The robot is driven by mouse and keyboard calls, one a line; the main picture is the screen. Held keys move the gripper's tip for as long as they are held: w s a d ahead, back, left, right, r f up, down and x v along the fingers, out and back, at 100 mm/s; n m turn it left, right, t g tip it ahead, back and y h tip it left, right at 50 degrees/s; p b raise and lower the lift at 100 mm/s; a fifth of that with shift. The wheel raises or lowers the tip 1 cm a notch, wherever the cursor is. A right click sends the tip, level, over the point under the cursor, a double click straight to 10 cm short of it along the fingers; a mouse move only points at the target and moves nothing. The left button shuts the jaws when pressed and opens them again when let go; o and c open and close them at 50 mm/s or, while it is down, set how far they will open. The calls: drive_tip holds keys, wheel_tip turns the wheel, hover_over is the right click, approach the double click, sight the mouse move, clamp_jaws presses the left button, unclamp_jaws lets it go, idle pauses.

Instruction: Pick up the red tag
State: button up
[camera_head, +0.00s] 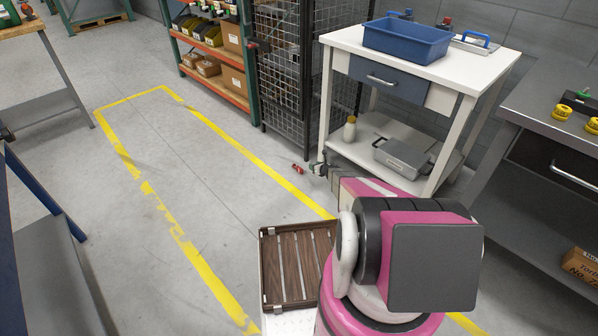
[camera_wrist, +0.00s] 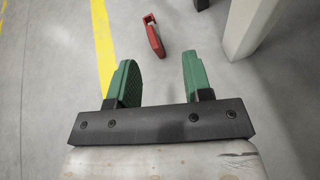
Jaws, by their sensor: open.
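The red tag (camera_wrist: 154,37) lies on the grey floor in the wrist view, just beyond my fingertips and between their lines. In the head view the red tag (camera_head: 298,168) is small, on the floor beside the yellow line, left of the white table. My gripper (camera_wrist: 158,75) is open and empty, its two green fingers apart, with the tag ahead of them and not between them. In the head view my gripper (camera_head: 318,168) is close to the right of the tag and partly hidden by my arm.
A white table (camera_head: 440,72) with a blue bin (camera_head: 405,40) stands right of the tag; its leg is near in the wrist view (camera_wrist: 250,25). A black mesh cage (camera_head: 280,75) stands behind. A slatted wooden tray (camera_head: 268,275) is in front. Floor to the left is clear.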

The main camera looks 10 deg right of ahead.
sight(302, 169)
drive_tip(key=f+n, duration=0.1)
drive_tip(key=f+n+y, duration=0.1)
drive_tip(key=f, duration=0.1)
drive_tip(key=f+n+g, duration=0.1)
drive_tip(key=shift+a+f+y, duration=0.35)
drive_tip(key=shift+y, duration=0.05)
drive_tip(key=shift+a+f+n, duration=0.15)
drive_tip(key=shift+f+n, duration=0.15)
drive_tip(key=shift+n, duration=0.1)
drive_tip(key=x, duration=1)
drive_tip(key=shift+w+a, duration=0.15)
drive_tip(key=shift+a, duration=0.1)
clamp_jaws()
